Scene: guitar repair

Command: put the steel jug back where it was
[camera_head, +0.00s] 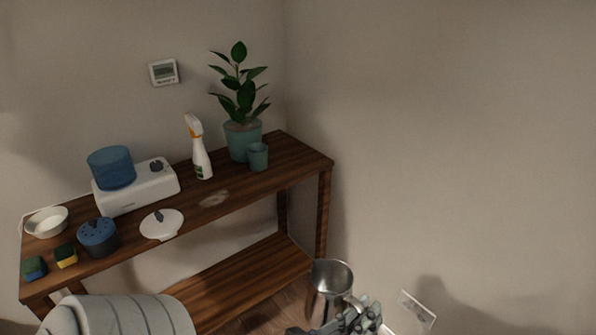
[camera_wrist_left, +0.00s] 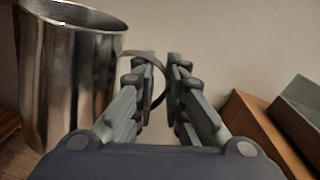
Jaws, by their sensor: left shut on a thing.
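The steel jug (camera_head: 331,281) is upright and open-topped at the bottom of the head view, in front of the shelf's right end. It fills the left of the left wrist view (camera_wrist_left: 70,75), with its curved handle reaching between the fingers. My left gripper (camera_head: 356,318) is at the jug's right side in the head view. In the left wrist view its fingers (camera_wrist_left: 161,85) are shut on the handle. The jug's lower part is cut off by the frame and the gripper. My right gripper is in neither view.
A wooden shelf table (camera_head: 262,193) stands against the wall. On it are a potted plant (camera_head: 242,135), a small teal cup (camera_head: 258,157), a spray bottle (camera_head: 201,158), a white device with a blue bowl (camera_head: 111,168), a white lid (camera_head: 161,224) and sponges. A bare patch lies near its right end.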

